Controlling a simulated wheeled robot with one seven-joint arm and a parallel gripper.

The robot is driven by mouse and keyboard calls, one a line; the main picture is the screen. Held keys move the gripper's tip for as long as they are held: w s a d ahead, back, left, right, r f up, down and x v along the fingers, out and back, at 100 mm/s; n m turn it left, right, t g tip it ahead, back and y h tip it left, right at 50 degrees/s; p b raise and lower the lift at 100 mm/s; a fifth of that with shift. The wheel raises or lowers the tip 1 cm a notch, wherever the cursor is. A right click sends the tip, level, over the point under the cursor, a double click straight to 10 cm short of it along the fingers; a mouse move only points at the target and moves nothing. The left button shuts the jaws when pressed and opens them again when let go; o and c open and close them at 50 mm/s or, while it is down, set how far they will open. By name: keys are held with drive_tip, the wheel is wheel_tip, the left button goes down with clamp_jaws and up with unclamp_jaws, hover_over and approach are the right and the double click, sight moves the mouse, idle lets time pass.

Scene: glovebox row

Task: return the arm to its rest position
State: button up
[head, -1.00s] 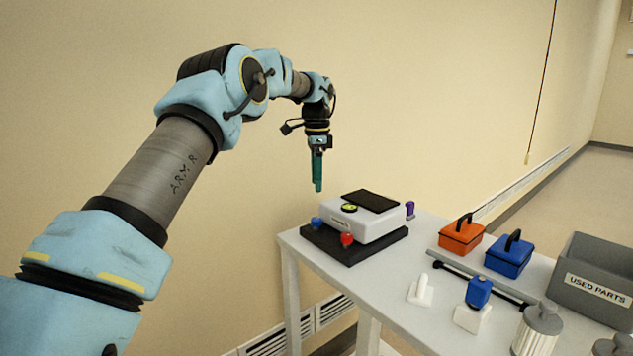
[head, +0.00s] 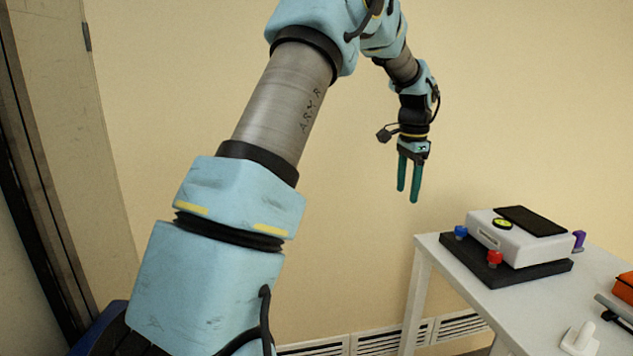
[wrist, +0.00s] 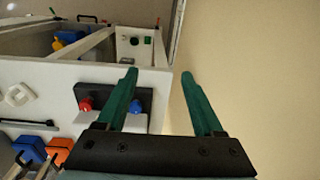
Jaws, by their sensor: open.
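My gripper (head: 408,196) hangs from my raised arm in the head view, its two green fingers pointing down. The fingers stand apart with nothing between them. It is left of the white table (head: 455,290) and above the level of its top, clear of it. In the wrist view my gripper (wrist: 160,75) also shows open and empty, with the wall behind the gap and the table's edge by the left finger.
A white device (head: 515,243) with red and blue knobs sits on a black base on the table. An orange box (head: 624,287) and a white stand (head: 580,342) are at the right. A plain wall (head: 200,90) lies behind my arm. Vents (head: 375,337) run low along it.

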drive_tip(key=s+a+f+n, duration=0.1)
drive_tip(key=s+a+n, duration=0.3)
drive_tip(key=a, duration=0.5)
drive_tip(key=s+a+f+n, duration=0.2)
drive_tip(key=s+a+n, duration=0.2)
drive_tip(key=a, duration=0.6)
drive_tip(key=s+a+f+n, duration=0.1)
drive_tip(key=s+a+n, duration=0.2)
drive_tip(key=s+a, duration=0.2)
drive_tip(key=s+a+f+n+t, duration=0.1)
drive_tip(key=s+a+f+n, duration=0.1)
drive_tip(key=s+a, duration=0.4)
drive_tip(key=shift+s+f+n, duration=0.25)
drive_tip(key=shift+s+n, duration=0.45)
drive_tip(key=shift+s, duration=0.35)
drive_tip(key=shift+d, duration=0.1)
